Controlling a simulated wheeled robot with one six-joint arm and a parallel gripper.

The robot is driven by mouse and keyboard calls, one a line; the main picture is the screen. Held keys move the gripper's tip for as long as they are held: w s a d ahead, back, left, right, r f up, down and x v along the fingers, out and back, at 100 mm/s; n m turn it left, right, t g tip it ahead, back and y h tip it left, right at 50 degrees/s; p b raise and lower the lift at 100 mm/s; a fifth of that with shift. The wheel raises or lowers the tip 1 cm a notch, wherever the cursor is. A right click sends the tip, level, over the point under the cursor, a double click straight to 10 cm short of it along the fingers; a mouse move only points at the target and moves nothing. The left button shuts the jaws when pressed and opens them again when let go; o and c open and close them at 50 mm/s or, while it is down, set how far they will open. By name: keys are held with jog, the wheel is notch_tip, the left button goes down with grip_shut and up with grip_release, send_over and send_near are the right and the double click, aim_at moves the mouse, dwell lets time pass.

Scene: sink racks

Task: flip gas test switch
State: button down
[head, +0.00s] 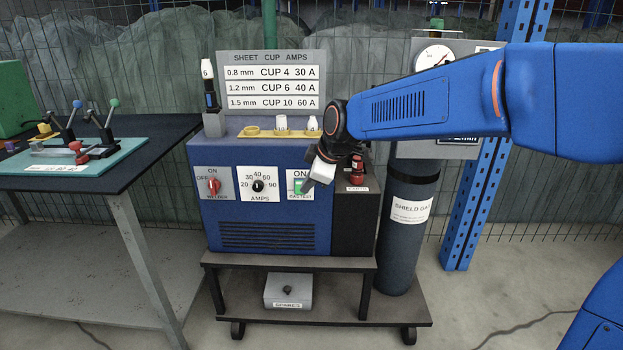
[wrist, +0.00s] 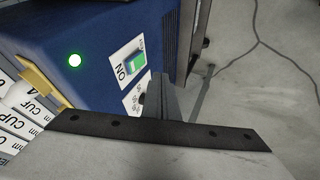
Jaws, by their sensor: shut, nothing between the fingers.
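The gas test switch (head: 298,188) is a green rocker on a white plate marked ON and GAS TEST, at the right of the blue welder's front panel. It also shows in the wrist view (wrist: 134,63), with the ON label beside it. My gripper (head: 308,187) is shut and empty, with its fingertips at the right edge of the switch plate in the head view. In the wrist view the dark fingers (wrist: 160,92) reach toward the plate's lower part and hide some of it. I cannot tell whether they touch it.
The red welder switch (head: 213,187) and AMPS knob (head: 258,186) sit left of the plate. White cups (head: 280,123) stand on a yellow rack on top. A green lamp (wrist: 75,60) is lit. The gas cylinder (head: 405,240) stands right of the welder, the bench (head: 110,190) left.

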aim_at(298, 190)
jog(key=w+a+f, duration=0.1)
jog(key=w+f, duration=0.3)
jog(key=w, duration=0.2)
jog(key=shift+a+f, duration=0.25)
jog(key=shift+f, duration=0.05)
jog(key=shift+w, duration=0.1)
jog(key=shift+w+f, duration=0.15)
jog(key=shift+w, duration=0.1)
jog(key=shift+r, duration=0.9)
